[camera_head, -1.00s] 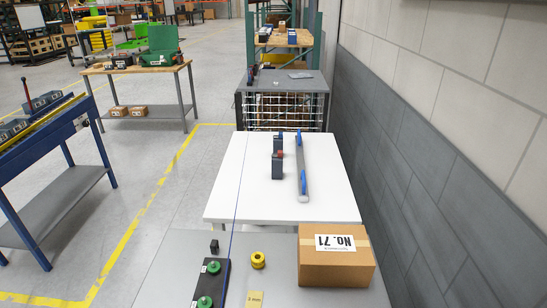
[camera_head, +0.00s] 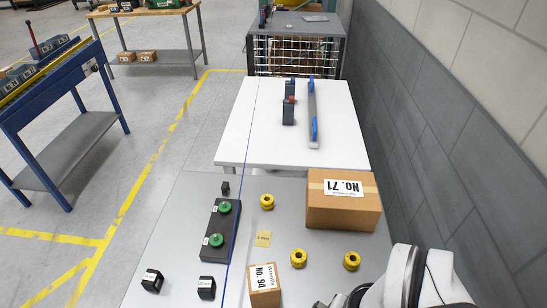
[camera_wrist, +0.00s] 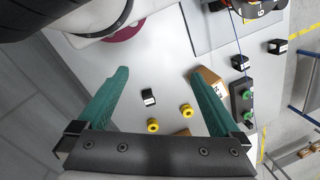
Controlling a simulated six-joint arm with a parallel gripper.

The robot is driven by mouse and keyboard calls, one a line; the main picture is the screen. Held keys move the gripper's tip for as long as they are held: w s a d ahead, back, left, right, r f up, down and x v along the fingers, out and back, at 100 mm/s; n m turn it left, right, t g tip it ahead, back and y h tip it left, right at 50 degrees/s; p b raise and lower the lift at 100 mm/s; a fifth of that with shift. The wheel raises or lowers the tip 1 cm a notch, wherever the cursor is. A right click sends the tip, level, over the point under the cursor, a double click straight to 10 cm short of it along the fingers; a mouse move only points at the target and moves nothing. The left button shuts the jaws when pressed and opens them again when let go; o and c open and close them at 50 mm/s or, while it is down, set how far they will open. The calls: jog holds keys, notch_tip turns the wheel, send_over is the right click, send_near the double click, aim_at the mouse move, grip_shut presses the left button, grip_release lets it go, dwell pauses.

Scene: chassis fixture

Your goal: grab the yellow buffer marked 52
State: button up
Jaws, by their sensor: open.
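Three yellow buffers stand on the grey table: one (camera_head: 267,201) near the far edge, one (camera_head: 298,258) nearer and one (camera_head: 351,261) to its right. No 52 can be read on any of them. In the wrist view, two yellow buffers show clearly, one (camera_wrist: 153,125) beside the other (camera_wrist: 187,110). My gripper (camera_wrist: 158,71) is open and empty, its two teal fingers wide apart. The buffers appear between the fingers in the picture, with the table beyond. In the head view, my white arm comes in at the lower right; the fingers are not visible there.
A black fixture (camera_head: 209,246) holds two green buffers. A cardboard box marked No. 71 (camera_head: 330,214) and a smaller one marked No. 94 (camera_head: 256,299) flank the yellow buffers. Labelled black blocks (camera_head: 152,280) stand at the near left. A black block (camera_wrist: 149,97) lies between my fingers in the wrist view.

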jog(key=shift+c, duration=1.2)
